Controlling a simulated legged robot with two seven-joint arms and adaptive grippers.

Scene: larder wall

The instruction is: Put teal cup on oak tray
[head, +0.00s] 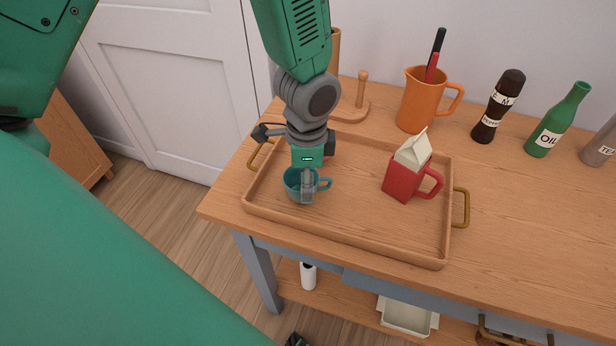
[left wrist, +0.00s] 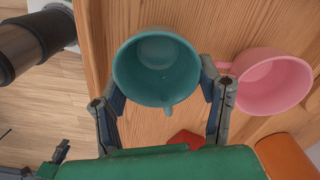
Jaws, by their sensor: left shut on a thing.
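The teal cup (head: 293,185) is upright over the left part of the oak tray (head: 345,230), its handle toward the right. Whether its base touches the tray floor I cannot tell. My left gripper (head: 307,187) comes down from above and is shut on the cup. In the left wrist view the teal cup (left wrist: 157,68) sits between the two fingers of my left gripper (left wrist: 163,95), its inside empty.
A red carton-shaped jug (head: 400,182) stands in the tray's right half. A pink cup (left wrist: 272,82) is close beside the teal one, hidden behind my arm in the head view. Behind stand an orange pitcher (head: 422,103), pepper mill (head: 495,108) and oil bottle (head: 556,125).

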